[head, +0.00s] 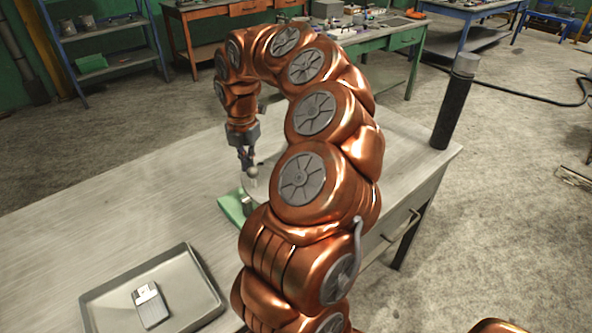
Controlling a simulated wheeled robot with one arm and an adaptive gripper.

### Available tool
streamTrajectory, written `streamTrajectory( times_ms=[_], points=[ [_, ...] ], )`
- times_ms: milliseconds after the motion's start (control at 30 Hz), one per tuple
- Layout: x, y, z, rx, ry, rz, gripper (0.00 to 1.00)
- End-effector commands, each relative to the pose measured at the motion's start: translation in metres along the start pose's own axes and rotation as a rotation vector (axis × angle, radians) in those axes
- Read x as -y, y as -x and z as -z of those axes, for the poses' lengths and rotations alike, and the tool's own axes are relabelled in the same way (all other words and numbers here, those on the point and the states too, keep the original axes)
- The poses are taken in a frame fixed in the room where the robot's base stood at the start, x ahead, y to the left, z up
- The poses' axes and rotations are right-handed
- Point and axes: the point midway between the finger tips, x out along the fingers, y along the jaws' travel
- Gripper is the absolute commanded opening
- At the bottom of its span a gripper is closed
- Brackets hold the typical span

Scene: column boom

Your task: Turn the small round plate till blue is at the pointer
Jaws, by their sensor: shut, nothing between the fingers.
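The small round plate (261,190) is pale grey and sits over a green base (233,207) on the workbench. Most of it is hidden behind my copper arm. A small round knob (252,172) stands up at its visible part. My gripper (247,166) points down right at the knob and is shut with nothing held. I cannot tell whether it touches the knob. No blue mark and no pointer can be made out.
A dark post (452,112) stands at the bench's right corner. The left bench top is clear.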

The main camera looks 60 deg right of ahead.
Motion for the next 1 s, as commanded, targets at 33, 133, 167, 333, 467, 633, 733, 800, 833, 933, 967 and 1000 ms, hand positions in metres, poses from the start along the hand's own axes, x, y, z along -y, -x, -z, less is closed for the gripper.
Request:
streamTrajectory(
  times_ms=[33,133,167,333,467,633,733,800,833,933,967,1000],
  points=[
    [0.0,0.0,0.0,0.0,0.0,0.0,0.0],
    [0.0,0.0,0.0,0.0,0.0,0.0,0.0],
    [0.0,0.0,0.0,0.0,0.0,0.0,0.0],
    [0.001,0.0,0.001,0.0,0.001,0.0,0.0],
    [0.004,-0.001,0.005,-0.001,0.002,0.0,0.0],
    [0.007,-0.001,0.011,-0.001,0.003,0.0,0.0],
    [0.01,-0.001,0.014,0.0,0.003,0.0,0.0],
    [0.01,0.0,0.015,0.0,0.002,0.0,0.0],
    [0.011,0.0,0.015,0.0,0.002,0.0,0.0],
    [0.011,0.0,0.015,0.0,0.002,0.0,0.0],
    [0.011,0.0,0.015,0.0,0.002,0.0,0.0],
    [0.011,0.0,0.015,0.0,0.001,0.0,0.0]
  ],
)
